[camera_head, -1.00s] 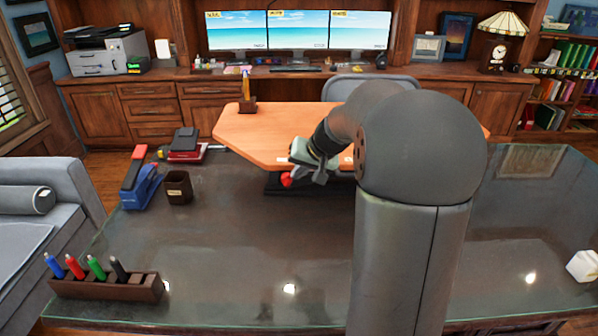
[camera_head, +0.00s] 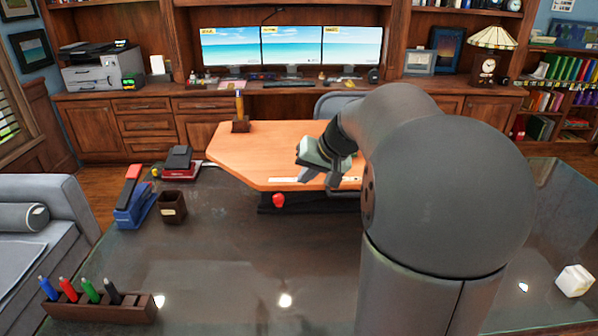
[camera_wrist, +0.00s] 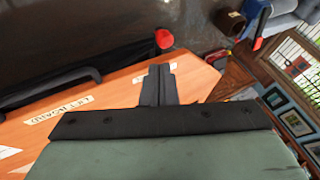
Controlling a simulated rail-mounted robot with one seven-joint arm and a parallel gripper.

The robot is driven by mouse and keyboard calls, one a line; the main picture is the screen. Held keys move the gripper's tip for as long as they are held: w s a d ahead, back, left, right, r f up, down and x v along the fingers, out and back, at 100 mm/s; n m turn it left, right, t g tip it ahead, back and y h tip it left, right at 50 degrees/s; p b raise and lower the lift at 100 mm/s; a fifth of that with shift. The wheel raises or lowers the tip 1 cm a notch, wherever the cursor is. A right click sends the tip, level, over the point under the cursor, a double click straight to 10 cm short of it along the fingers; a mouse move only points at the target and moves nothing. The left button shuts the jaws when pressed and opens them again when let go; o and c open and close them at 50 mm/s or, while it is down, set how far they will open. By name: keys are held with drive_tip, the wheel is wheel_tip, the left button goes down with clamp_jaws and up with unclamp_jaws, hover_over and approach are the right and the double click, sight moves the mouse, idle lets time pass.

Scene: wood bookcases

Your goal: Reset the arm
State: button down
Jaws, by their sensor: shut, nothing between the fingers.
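My gripper (camera_head: 325,181) is above the right part of the orange wooden desktop board (camera_head: 262,150) in the head view. It points down and toward me. In the wrist view its fingers (camera_wrist: 158,84) are together, with nothing between them. The wrist view also shows the orange board (camera_wrist: 105,105) below the fingers, with a paper label on it. A red knob (camera_head: 278,200) sits at the board's front edge, left of my gripper and apart from it. My arm covers the right part of the board.
The board stands on a glass-topped table (camera_head: 230,270). A white block (camera_head: 574,281) is at far right. The glass's front middle is clear.

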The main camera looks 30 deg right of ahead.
drive_tip(key=s+a+f+n+g+p, duration=0.1)
drive_tip(key=s+a+f+g, duration=0.15)
drive_tip(key=s+a, duration=0.4)
drive_tip(key=s+a+f+n+g, duration=0.25)
drive_tip(key=s+a, duration=0.25)
drive_tip(key=a, duration=0.3)
drive_tip(key=s+a+f+n+h, duration=0.1)
drive_tip(key=s+a+f, duration=0.1)
drive_tip(key=s, duration=0.4)
drive_tip(key=s+a+f+n+g+h, duration=0.1)
drive_tip(key=s+a+f, duration=0.1)
drive_tip(key=s+f, duration=0.2)
drive_tip(key=s, duration=0.3)
drive_tip(key=shift+p, duration=0.35)
